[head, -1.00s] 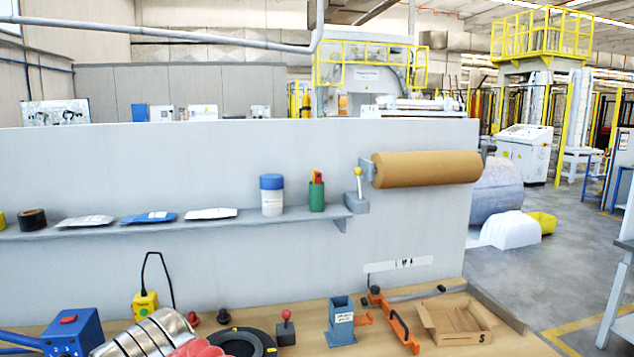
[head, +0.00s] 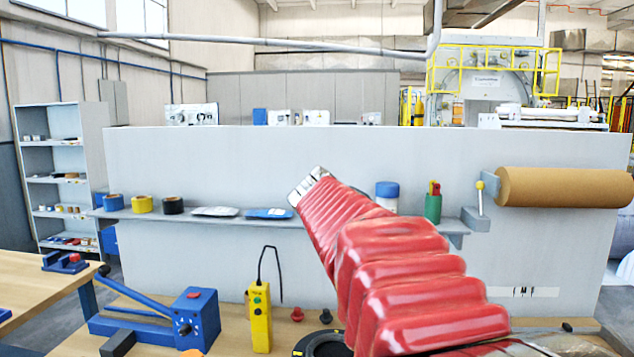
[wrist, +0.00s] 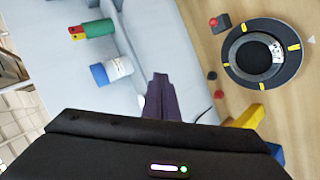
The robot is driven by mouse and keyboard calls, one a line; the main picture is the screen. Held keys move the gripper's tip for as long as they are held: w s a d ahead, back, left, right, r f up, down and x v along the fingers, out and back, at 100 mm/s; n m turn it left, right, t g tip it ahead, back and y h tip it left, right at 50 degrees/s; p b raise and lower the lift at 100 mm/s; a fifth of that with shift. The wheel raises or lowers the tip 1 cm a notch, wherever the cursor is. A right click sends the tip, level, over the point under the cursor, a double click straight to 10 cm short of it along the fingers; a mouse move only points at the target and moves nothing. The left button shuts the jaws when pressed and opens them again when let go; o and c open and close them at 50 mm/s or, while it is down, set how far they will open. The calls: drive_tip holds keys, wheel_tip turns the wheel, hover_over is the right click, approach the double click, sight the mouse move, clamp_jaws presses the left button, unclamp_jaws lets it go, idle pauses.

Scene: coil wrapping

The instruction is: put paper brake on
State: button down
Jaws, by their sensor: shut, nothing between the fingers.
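The brown paper roll (head: 565,187) hangs on the grey panel at the right of the head view. The paper brake, a grey block with an upright lever and yellow knob (head: 476,218), sits at the roll's left end, at the end of the shelf. My red-sleeved arm rises in the middle of the head view, its pale end to the left of the brake and apart from it. In the wrist view my gripper (wrist: 160,82) shows as dark fingers closed together with nothing between them. I cannot see the brake or roll in the wrist view.
The shelf (head: 290,222) holds tapes, packets, a blue-lidded jar (head: 387,193) and a green holder (head: 433,206); jar and holder also show in the wrist view. On the bench are a yellow control box (head: 260,318), a blue tool (head: 195,318) and a black ring (wrist: 240,70).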

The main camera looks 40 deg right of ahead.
drive_tip(key=d+r+g+h, duration=0.1)
drive_tip(key=d+r+h, duration=0.1)
drive_tip(key=d, duration=0.6)
drive_tip(key=d+r+g+h, duration=0.1)
drive_tip(key=d+r, duration=0.2)
drive_tip(key=d, duration=0.5)
drive_tip(key=n+g+h, duration=0.1)
drive_tip(key=g+h, duration=0.2)
approach(480, 198)
drive_tip(key=w+r, duration=0.3)
drive_tip(key=shift+w+a, duration=0.1)
drive_tip(key=shift+a, duration=0.3)
drive_tip(key=d+f, duration=0.1)
drive_tip(key=d, duration=0.8)
drive_tip(key=shift+d+f, duration=0.4)
